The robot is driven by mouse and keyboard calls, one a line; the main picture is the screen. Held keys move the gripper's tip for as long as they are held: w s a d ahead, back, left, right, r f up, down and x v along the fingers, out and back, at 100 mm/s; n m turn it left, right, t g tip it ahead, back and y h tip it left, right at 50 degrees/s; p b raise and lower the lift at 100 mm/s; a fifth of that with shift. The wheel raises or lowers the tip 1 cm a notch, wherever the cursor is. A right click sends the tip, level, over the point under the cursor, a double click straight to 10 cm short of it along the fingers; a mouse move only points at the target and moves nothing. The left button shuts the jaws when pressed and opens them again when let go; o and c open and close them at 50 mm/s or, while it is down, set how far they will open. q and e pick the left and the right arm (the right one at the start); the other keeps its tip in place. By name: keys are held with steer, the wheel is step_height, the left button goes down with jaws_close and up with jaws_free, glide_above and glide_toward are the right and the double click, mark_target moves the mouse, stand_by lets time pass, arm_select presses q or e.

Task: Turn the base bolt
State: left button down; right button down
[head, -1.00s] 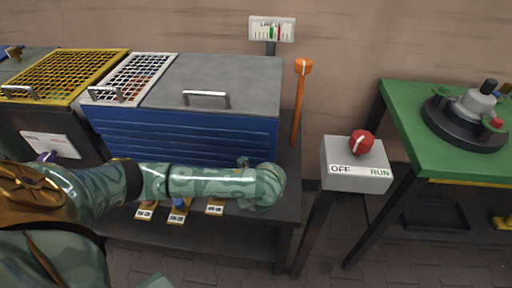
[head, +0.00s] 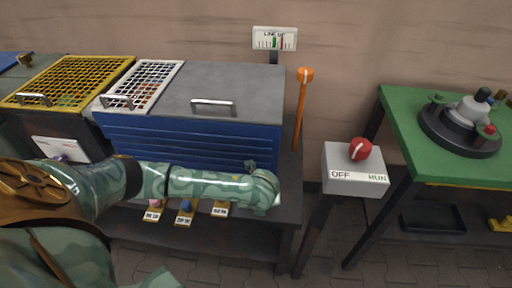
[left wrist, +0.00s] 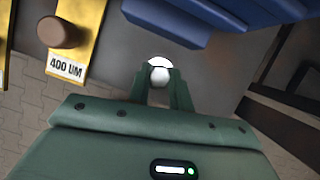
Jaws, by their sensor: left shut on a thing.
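My left gripper (left wrist: 158,88) is at the front of the blue-sided machine (head: 190,138). Its two green fingers are shut on a small pale rounded piece (left wrist: 159,74), which looks like the head of the base bolt. Most of the bolt is hidden between and beyond the fingers. In the head view my left forearm covers the fingers and the bolt. A "LINE UP" gauge (head: 274,39) stands behind the machine, with a green mark and a red needle to its right.
Yellow labelled tabs (head: 186,213) hang along the bench front; one marked 400 UM (left wrist: 72,40) lies left of the gripper. An orange lever (head: 301,105), an OFF/RUN switch box (head: 355,172) with a red knob and a green table (head: 410,125) stand to the right.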

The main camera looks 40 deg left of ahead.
arm_select(q)
steer(key=m+p, duration=0.1)
steer(key=m, duration=0.1)
steer(key=m+h+p, duration=0.1)
steer(key=shift+s+a+r+m+t, duration=0.1)
steer(key=shift+r+m+t, duration=0.05)
steer(key=shift+m+t, duration=0.2)
steer(key=m+h+p, duration=0.1)
steer(key=m, duration=0.2)
steer(key=shift+a+m+h+p, duration=0.1)
steer(key=shift+m+h+p, duration=0.2)
steer(key=shift+p, duration=0.1)
steer(key=shift+f+m+h, duration=0.15)
steer(key=shift+m+h, duration=0.2)
steer(key=shift+m, duration=0.65)
steer(key=shift+f+m+h, duration=0.1)
steer(key=shift+m+h, duration=0.25)
steer(key=shift+m, duration=0.6)
arm_select(e)
steer(key=shift+t, duration=0.3)
steer(key=shift+w+r, duration=0.3)
steer(key=shift+r, duration=0.35)
steer(key=shift+w+r, duration=0.25)
steer(key=shift+r, duration=0.35)
steer(key=shift+w+r, duration=0.3)
steer(key=shift+r, duration=0.35)
arm_select(q)
steer(key=shift+s+a, duration=0.1)
